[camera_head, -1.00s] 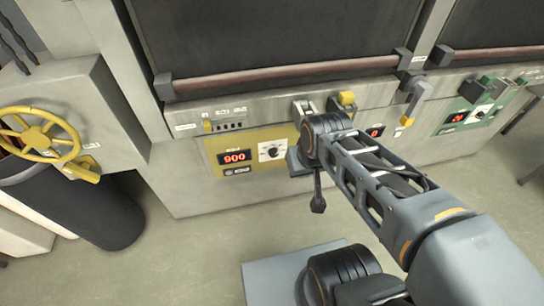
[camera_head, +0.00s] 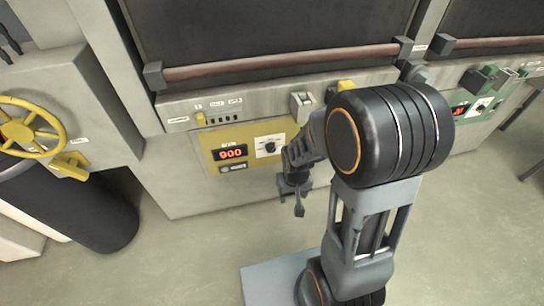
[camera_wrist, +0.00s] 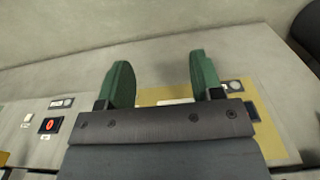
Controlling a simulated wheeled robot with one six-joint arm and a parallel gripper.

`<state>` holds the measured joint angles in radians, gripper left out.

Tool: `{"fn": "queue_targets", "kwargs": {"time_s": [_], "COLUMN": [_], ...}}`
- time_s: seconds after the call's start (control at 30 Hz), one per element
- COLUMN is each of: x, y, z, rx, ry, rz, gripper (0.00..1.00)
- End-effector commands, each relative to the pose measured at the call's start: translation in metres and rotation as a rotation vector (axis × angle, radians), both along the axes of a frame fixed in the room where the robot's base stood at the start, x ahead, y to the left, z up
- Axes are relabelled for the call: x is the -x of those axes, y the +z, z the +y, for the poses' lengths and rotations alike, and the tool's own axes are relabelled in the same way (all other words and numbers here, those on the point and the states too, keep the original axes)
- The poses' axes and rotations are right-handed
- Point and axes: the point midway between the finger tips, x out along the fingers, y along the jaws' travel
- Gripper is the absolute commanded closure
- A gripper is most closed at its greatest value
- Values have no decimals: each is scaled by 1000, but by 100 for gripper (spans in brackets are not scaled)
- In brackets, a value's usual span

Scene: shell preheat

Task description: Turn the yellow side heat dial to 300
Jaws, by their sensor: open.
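The yellow panel (camera_head: 240,165) is on the front of the grey furnace, and its red display (camera_head: 231,152) reads 900. The dark round heat dial (camera_head: 270,148) sits on a white plate to the right of the display. My gripper is just below and right of the dial in the head view, apart from it there, its fingers hard to make out. In the wrist view my gripper (camera_wrist: 160,75) has its green fingers open with nothing between them. The yellow panel (camera_wrist: 150,97) shows behind them; the gripper body hides the dial.
A furnace door with a reddish bar handle (camera_head: 280,63) is above the panel. A row of small switches with a yellow lever (camera_head: 200,119) is above the display. A yellow handwheel (camera_head: 30,128) is at the left. The floor below is clear.

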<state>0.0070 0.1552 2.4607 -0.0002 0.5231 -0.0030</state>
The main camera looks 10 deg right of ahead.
Motion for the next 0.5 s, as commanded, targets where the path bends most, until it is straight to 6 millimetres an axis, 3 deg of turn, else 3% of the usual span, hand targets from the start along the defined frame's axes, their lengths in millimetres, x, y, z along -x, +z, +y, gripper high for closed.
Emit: {"fn": "queue_targets", "kwargs": {"time_s": [0.03, 0.2, 0.33, 0.4, 0.5], "x": [-6, -36, -55, -66, -80], "y": [-39, -134, -185, -202, -212], "z": [-1, -2, -3, -3, -3], "rx": [1, 3, 3, 3, 3], "ry": [-1, 0, 0, 1, 1], "rz": [-13, -199, -397, -521, -709], "gripper": [35, 30, 30, 30, 30]}}
